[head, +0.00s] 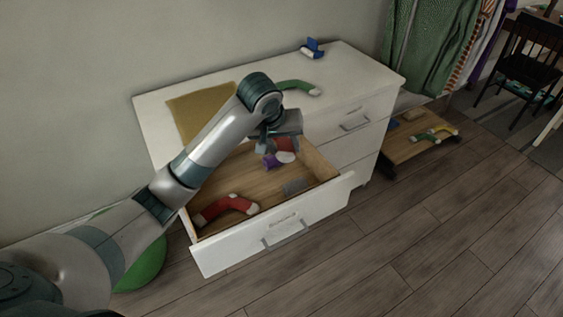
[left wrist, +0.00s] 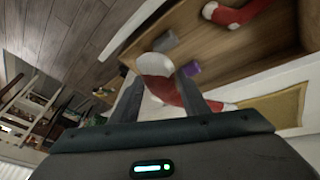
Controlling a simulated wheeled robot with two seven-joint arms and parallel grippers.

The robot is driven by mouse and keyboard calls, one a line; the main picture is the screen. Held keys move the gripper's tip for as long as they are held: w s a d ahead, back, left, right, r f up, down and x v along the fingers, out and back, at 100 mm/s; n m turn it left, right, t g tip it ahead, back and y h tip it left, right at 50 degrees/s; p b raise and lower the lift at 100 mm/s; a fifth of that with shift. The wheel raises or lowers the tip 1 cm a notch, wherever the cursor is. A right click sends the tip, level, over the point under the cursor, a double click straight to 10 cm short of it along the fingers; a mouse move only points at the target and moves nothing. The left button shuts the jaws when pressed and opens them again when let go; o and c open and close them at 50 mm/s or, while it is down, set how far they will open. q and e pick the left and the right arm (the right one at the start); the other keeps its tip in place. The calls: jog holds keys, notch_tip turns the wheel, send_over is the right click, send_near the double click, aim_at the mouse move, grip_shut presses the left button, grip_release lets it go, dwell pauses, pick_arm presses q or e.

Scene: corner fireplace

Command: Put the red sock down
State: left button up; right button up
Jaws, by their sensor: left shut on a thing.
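My left gripper (head: 275,147) is shut on a red sock (head: 286,144) with white ends, above the rear right part of the open drawer (head: 257,222). In the left wrist view, the held red sock (left wrist: 165,84) hangs between the two fingers of the left gripper (left wrist: 160,88). A second red sock (head: 228,205) with a white end lies at the front left of the drawer and also shows in the left wrist view (left wrist: 238,13). The right gripper is not in view.
A purple item (head: 269,161) and a grey item (head: 294,186) are in the drawer; its middle floor is bare. The white dresser top (head: 345,70) bears a mustard cloth (head: 196,108), a green sock (head: 297,86) and a blue-and-white item (head: 312,48). A low wooden rack (head: 405,150) stands right.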

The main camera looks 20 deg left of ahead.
pick_arm(q)
jog(key=s+r+m+h, duration=0.1)
jog(key=s+r+m, duration=0.3)
jog(key=s, duration=0.6)
notch_tip(320, 180, up, 2)
jog(key=shift+s+d+r+g+h, duration=0.15)
jog(key=shift+s+g+h, duration=0.15)
jog(key=shift+s, duration=0.05)
jog(key=shift+w, duration=0.1)
